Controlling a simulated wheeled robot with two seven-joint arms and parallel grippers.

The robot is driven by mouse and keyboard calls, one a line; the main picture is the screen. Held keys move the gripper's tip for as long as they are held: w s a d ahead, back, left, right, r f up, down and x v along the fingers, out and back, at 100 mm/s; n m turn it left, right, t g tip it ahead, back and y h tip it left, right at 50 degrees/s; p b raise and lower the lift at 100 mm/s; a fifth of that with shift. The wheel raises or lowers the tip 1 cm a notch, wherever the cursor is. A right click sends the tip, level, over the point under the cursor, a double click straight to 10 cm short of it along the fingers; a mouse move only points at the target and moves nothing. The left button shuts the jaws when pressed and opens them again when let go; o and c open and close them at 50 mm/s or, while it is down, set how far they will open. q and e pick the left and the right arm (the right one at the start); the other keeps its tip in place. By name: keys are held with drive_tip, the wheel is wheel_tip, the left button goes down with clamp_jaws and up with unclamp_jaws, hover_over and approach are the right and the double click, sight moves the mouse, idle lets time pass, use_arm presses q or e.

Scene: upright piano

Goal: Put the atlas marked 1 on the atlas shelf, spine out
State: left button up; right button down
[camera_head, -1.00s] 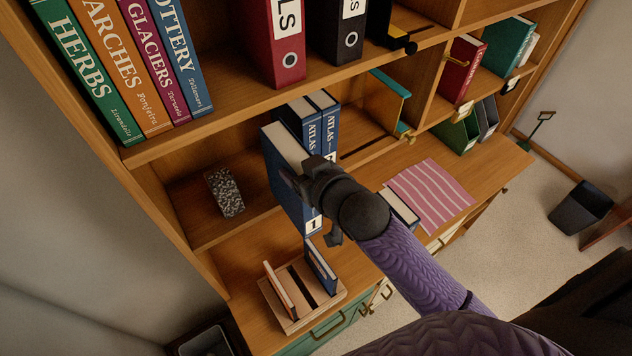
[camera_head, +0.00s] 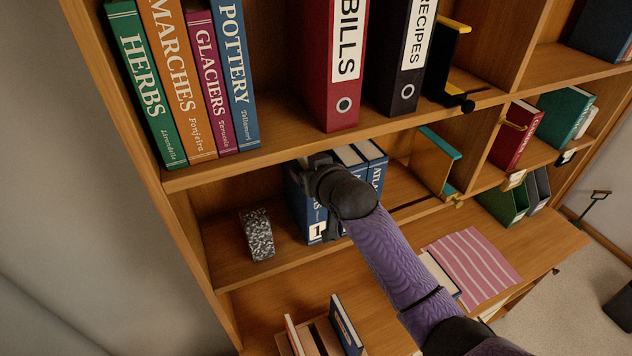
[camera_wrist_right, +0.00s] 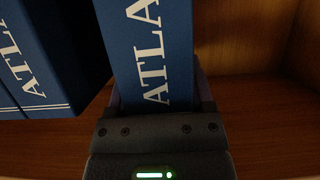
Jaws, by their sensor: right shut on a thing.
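The blue atlas marked 1 (camera_head: 308,218) stands upright inside the atlas shelf (camera_head: 225,262), its spine with the white label facing out. My right gripper (camera_head: 318,172) is shut on it near the top; the arm hides part of the spine. In the right wrist view the held atlas (camera_wrist_right: 150,50) stands between the fingers, its lettered spine toward the camera. Other blue atlases (camera_head: 376,168) stand just to its right; in the wrist view they appear on the left (camera_wrist_right: 40,55). I cannot tell whether the held atlas's bottom touches the board. My left gripper is not in view.
A speckled stone block (camera_head: 257,235) stands on the shelf left of the atlas, with a gap between. A teal-edged divider (camera_head: 440,155) is to the right. Above are several books and binders (camera_head: 335,60). Below, the desk holds a wooden book stand (camera_head: 325,340) and a striped cloth (camera_head: 475,265).

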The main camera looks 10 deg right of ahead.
drive_tip(key=shift+f+b, duration=0.3)
drive_tip(key=shift+f, duration=0.25)
idle(0.5)
unclamp_jaws()
drive_tip(key=shift+f, duration=0.1)
drive_tip(key=shift+s, duration=0.1)
